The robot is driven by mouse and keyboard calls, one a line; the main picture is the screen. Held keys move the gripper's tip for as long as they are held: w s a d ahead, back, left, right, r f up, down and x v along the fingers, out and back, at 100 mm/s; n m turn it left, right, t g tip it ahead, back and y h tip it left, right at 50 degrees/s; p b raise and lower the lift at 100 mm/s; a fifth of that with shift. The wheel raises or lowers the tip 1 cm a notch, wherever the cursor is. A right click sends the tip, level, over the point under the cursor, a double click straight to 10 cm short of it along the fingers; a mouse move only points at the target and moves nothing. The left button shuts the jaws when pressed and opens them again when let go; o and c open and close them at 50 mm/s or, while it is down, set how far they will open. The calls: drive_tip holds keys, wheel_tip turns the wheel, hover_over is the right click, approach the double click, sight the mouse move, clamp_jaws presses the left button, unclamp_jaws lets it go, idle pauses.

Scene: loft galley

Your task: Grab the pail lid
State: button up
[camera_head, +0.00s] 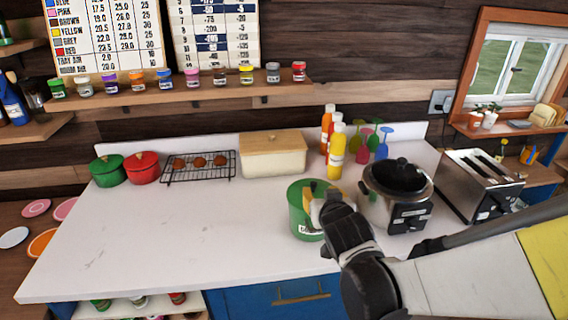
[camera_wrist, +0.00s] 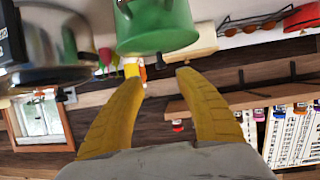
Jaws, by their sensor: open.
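A green pail (camera_head: 303,222) with a white label stands on the white counter, left of the slow cooker. Its green lid (camera_head: 296,189) appears to sit on top, partly hidden behind my gripper. In the wrist view, which is upside down, the green pail (camera_wrist: 158,25) is at the top, and a small dark knob (camera_wrist: 159,58) shows at its lid side. My gripper (camera_head: 311,193) is over the pail's top in the head view. Its yellow fingers (camera_wrist: 159,76) are open and apart, with the knob just beyond the gap between their tips. Nothing is held.
A slow cooker (camera_head: 397,190) stands close to the pail's right, with a toaster (camera_head: 480,183) beyond. Sauce bottles (camera_head: 337,152) and coloured glasses (camera_head: 374,138) stand behind. A bread box (camera_head: 273,158) and a wire rack (camera_head: 198,167) are at the back. The counter's left part is clear.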

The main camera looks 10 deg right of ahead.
sight(314, 187)
drive_tip(key=x, duration=0.3)
drive_tip(key=shift+d+f+b, duration=0.2)
drive_tip(key=shift+f+b, duration=0.05)
drive_tip(key=shift+b, duration=0.15)
drive_tip(key=x, duration=0.1)
drive_tip(key=b+x, duration=0.1)
drive_tip(key=x, duration=0.1)
drive_tip(key=b+x, duration=0.1)
drive_tip(key=x, duration=0.1)
drive_tip(key=shift+a+f, duration=0.25)
drive_tip(key=shift+a, duration=0.1)
drive_tip(key=shift+w+f, duration=0.1)
drive_tip(key=shift+w, duration=0.35)
clamp_jaws()
